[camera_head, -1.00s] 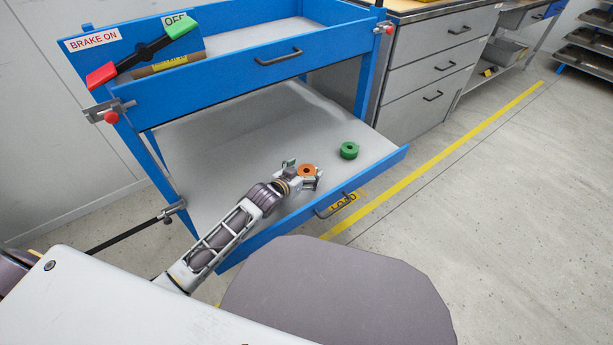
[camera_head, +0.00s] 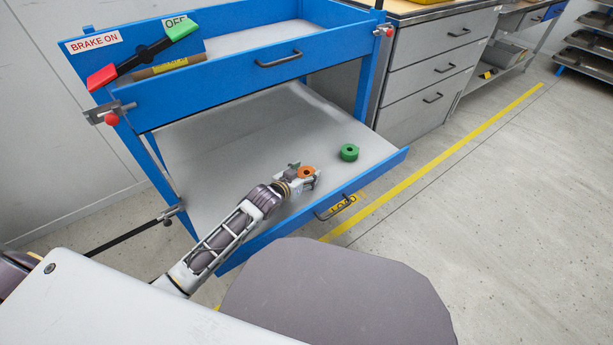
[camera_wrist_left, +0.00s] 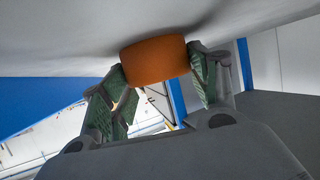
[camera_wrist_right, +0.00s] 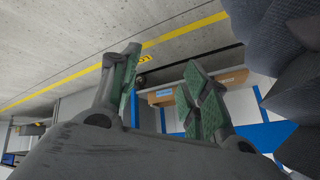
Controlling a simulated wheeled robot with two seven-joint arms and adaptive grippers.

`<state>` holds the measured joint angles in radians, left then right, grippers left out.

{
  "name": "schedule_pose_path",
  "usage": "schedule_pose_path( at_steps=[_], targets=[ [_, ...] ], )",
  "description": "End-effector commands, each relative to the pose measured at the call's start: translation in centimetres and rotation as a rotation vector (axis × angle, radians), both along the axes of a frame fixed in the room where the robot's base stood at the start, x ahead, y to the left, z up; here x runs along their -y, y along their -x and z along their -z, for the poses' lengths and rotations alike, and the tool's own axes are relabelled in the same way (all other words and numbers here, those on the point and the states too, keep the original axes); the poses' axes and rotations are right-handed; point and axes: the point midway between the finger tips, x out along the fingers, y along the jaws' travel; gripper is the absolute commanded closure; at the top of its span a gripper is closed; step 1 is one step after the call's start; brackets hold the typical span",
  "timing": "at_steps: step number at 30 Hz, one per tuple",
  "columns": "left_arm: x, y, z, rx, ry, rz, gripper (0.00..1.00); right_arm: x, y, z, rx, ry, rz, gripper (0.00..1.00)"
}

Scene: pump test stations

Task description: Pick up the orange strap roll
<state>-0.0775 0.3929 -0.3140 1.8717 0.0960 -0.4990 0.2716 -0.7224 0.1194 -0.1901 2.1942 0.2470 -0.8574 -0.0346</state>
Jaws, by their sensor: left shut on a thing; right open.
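The orange strap roll (camera_head: 306,171) is at the lower shelf of the blue cart, near its front edge. My left gripper (camera_head: 308,176) has its fingers on both sides of it. In the left wrist view the orange roll (camera_wrist_left: 155,61) sits between the two green-padded fingertips of my left gripper (camera_wrist_left: 160,75), which are shut on it. The roll is close to or touching the grey shelf surface (camera_wrist_left: 60,40); I cannot tell which. My right gripper (camera_wrist_right: 165,75) is open and empty in the right wrist view, away from the shelf.
The shelf has a raised blue front edge (camera_head: 375,172) with a handle (camera_head: 331,210). The upper drawer (camera_head: 225,82) overhangs the shelf's back. Grey drawers (camera_head: 440,70) stand to the right.

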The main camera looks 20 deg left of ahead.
Motion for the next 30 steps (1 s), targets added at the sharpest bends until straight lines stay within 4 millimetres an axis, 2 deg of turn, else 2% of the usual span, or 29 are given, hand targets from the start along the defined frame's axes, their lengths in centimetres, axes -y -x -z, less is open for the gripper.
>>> schedule_pose_path(
  at_steps=[10,17,20,24,30],
  targets=[
    [0.0,0.0,-0.4,0.001,0.0,0.0,0.65,0.0,0.0,-0.2,-0.002,0.002,-0.001,0.54],
    [0.0,0.0,-1.9,0.002,0.001,0.0,0.65,0.2,0.3,-1.0,-0.021,0.017,-0.008,0.54],
    [0.0,0.0,-2.9,0.002,0.001,0.0,0.65,0.4,0.3,-1.7,-0.03,0.03,-0.012,0.54],
    [0.0,0.0,-4.6,0.002,0.001,0.0,0.65,0.4,-0.1,-4.1,-0.044,0.05,-0.027,0.54],
    [0.0,-0.1,-7.1,0.003,0.0,0.0,0.65,1.0,0.1,-6.3,-0.08,0.089,-0.045,0.54]
  ],
)
